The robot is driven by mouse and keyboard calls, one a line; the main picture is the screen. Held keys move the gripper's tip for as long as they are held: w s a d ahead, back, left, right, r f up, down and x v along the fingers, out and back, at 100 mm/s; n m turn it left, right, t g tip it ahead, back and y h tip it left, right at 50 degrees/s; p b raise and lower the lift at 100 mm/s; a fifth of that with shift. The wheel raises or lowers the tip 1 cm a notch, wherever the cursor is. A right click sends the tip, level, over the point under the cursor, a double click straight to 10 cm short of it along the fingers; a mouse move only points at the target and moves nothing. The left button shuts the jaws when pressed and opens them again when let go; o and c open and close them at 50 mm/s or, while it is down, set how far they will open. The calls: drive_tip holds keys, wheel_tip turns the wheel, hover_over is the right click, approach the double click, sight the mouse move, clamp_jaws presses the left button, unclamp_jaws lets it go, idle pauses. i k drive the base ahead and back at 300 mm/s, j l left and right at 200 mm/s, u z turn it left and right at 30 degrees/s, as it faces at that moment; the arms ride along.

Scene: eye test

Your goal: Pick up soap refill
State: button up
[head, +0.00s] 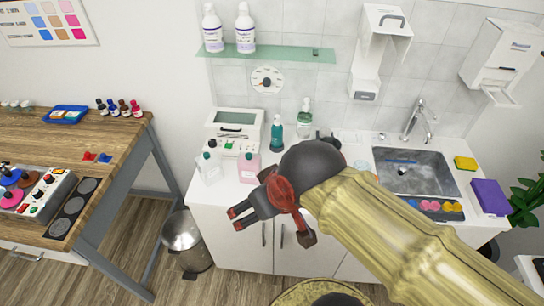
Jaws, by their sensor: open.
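My gripper (271,229), dark grey with red parts, is open in the middle of the head view, in front of the white counter (188,192). Its fingers are apart, with nothing seen between them. Which item is the soap refill I cannot tell, as labels are too small to read. A pink bottle (249,168) and a whitish bottle (209,170) stand at the counter's front left, above my gripper in the picture. A teal bottle (277,134) and a clear-green pump bottle (304,119) stand further back. My arm hides part of the counter.
A white device (235,124) stands behind the front bottles. Two white bottles stand on a glass shelf (285,54). A sink (415,165), yellow sponge (465,163) and purple box (489,197) are at right. A metal bin (184,232) and wooden table (120,127) are at left.

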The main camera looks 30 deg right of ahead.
sight(249, 164)
drive_tip(key=l+z, duration=0.15)
drive_tip(key=z, duration=0.7)
drive_tip(key=k+j+z, duration=0.1)
drive_tip(key=j+z, duration=0.25)
drive_tip(key=k+j+z, duration=0.2)
drive_tip(key=j+z, duration=0.15)
drive_tip(key=j, duration=0.15)
drive_tip(key=k+j+z, duration=0.3)
drive_tip(key=j, duration=0.35)
drive_tip(key=k, duration=0.05)
